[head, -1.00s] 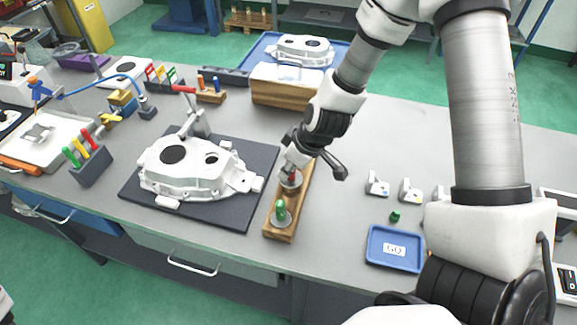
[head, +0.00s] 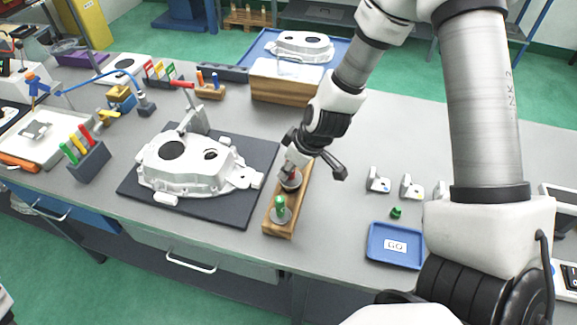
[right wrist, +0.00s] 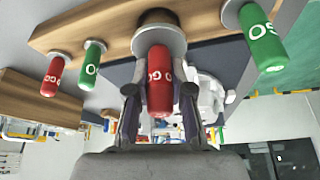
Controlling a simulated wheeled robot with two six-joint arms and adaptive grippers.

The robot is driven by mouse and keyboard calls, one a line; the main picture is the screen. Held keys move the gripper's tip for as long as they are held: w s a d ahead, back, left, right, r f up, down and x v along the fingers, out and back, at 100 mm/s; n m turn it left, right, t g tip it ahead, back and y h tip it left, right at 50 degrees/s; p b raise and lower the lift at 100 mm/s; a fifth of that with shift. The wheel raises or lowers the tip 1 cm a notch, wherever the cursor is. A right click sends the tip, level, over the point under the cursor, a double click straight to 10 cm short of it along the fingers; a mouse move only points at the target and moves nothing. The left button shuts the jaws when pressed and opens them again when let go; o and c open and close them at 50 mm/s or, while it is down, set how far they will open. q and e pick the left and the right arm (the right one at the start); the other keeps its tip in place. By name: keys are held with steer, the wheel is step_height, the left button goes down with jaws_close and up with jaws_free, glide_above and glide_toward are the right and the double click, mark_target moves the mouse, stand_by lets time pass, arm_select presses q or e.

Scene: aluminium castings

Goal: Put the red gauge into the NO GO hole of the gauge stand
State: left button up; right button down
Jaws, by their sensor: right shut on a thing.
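The red gauge (right wrist: 159,80) has a red handle with white lettering and a wide steel disc (right wrist: 160,40) at its end. My right gripper (right wrist: 160,112) is shut on the handle. In the head view my right gripper (head: 289,172) is over the far part of the wooden gauge stand (head: 275,229) and hides much of the gauge. In the wrist view a dark round hole (right wrist: 158,16) in the stand shows partly past the disc. I cannot tell the gap between them. A green GO gauge (head: 280,205) stands upright at the stand's near end. My left gripper is out of view.
A white casting (head: 190,170) on a dark mat (head: 232,208) lies left of the stand. A blue GO tray (head: 377,250) and a small green part (head: 396,212) lie to the right. Smaller red (right wrist: 52,76) and green (right wrist: 92,66) gauges show in the wrist view.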

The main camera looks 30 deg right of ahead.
steer(key=shift+f+b, duration=1.05)
steer(key=shift+f, duration=0.25)
steer(key=c, duration=1)
jaws_free()
steer(key=shift+o, duration=0.2)
steer(key=shift+r, duration=0.1)
